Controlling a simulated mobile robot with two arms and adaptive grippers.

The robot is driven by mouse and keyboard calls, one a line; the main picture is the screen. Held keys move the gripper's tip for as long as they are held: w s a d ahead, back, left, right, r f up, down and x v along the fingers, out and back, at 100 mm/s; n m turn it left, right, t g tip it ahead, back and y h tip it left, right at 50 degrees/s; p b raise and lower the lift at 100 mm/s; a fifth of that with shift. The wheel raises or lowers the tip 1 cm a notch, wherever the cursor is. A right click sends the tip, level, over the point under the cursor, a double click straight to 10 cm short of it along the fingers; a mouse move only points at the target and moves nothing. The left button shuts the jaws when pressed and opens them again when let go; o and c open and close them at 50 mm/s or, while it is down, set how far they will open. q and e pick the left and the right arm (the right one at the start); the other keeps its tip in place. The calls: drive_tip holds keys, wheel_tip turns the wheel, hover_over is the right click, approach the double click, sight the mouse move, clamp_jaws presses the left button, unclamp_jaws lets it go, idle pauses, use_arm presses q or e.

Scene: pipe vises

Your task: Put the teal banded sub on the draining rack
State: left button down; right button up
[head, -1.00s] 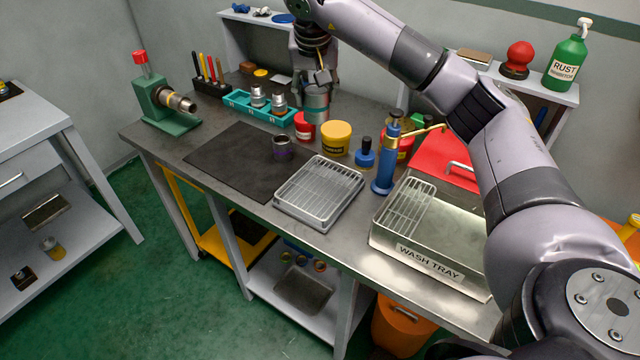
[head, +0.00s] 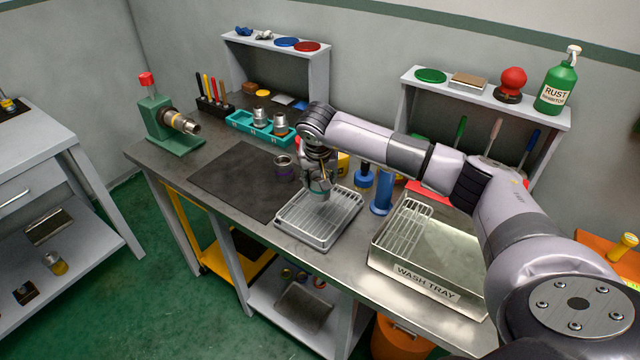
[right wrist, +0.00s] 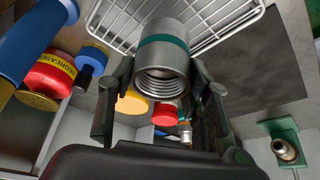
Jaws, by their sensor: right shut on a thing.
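The teal banded sub is a grey metal cylinder with a teal ring and a threaded open end; it fills the top middle of the right wrist view (right wrist: 162,50). My right gripper (head: 319,182) is shut on it, with a finger on each side in the wrist view. In the head view the sub (head: 321,192) is partly hidden below the gripper, upright over the back half of the draining rack (head: 300,232). The rack is a wire grid in a shallow metal tray. I cannot tell whether the sub touches the wires. My left gripper is not in view.
A dark mat (head: 235,180) with a purple-banded piece (head: 284,166) lies left of the rack. A blue pump bottle (head: 381,192) and the wash tray (head: 425,283) stand to the right. A teal holder (head: 240,127) with metal pieces is at the back.

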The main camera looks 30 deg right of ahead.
wheel_tip(320, 180, down, 3)
drive_tip(key=shift+r+p, duration=0.2)
drive_tip(key=shift+p, duration=0.1)
drive_tip(key=shift+f, duration=0.3)
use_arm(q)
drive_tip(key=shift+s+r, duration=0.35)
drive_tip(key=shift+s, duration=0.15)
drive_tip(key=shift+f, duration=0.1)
use_arm(e)
drive_tip(key=shift+f, duration=0.2)
drive_tip(key=o, duration=1.4)
